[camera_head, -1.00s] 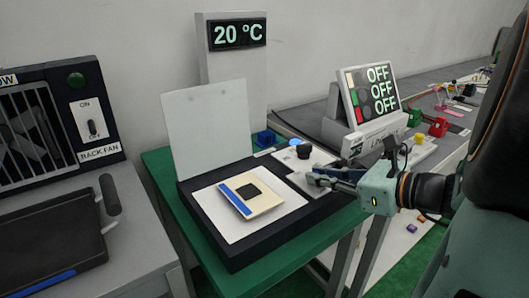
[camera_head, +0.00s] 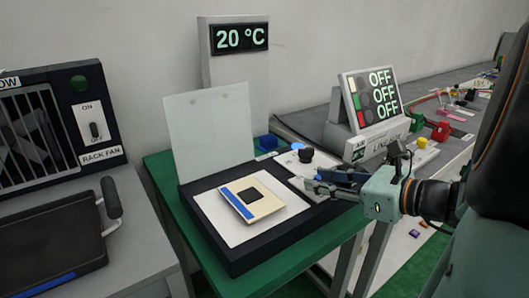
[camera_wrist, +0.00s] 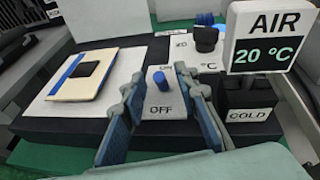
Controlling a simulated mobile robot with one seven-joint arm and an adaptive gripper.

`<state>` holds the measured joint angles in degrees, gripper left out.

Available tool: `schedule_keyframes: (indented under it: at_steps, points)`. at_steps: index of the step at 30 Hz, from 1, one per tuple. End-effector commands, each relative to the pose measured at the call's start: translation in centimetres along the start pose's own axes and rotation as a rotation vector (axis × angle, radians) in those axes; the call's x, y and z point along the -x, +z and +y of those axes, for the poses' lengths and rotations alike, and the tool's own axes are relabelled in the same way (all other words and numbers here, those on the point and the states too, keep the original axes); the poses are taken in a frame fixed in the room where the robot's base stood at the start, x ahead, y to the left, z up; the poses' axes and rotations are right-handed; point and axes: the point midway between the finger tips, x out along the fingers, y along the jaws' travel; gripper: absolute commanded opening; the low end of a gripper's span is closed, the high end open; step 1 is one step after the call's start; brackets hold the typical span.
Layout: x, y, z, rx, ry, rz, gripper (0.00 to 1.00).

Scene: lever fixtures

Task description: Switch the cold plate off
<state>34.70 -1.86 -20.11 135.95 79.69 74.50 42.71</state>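The cold plate (camera_head: 222,240) is a dark box with a pale top on a green table, and its lid stands open. A card with a blue stripe and black square (camera_head: 252,197) lies on it. Its switch, a blue-tipped lever (camera_wrist: 159,79), stands between ON and OFF labels in the wrist view; I cannot tell its tilt. My gripper (camera_head: 312,186) is at the right end of the cold plate; in the wrist view its open fingers (camera_wrist: 160,88) are on either side of the lever. Contact is unclear.
A black knob (camera_wrist: 205,38) sits behind the switch. An AIR display (camera_wrist: 265,52) reads 20 °C, beside a COLD label (camera_wrist: 248,115). A tilted OFF panel (camera_head: 372,95) stands behind my gripper. A rack fan (camera_head: 60,115) and black tray (camera_head: 50,245) are left.

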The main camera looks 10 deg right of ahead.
Motion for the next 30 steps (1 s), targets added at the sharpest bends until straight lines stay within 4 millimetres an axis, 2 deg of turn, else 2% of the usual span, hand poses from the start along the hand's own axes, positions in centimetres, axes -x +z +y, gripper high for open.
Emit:
schedule_keyframes:
  at_steps: [5, 18, 24, 30]
  points:
    - [1.5, 0.1, -0.1, 0.001, -0.005, -0.001, 0.28]
    - [10.2, 0.0, -0.1, 0.000, -0.004, 0.000, 0.28]
    - [11.8, 0.0, 0.0, 0.000, -0.001, 0.000, 0.28]
    - [12.1, 0.1, 0.0, 0.001, -0.001, -0.001, 0.28]
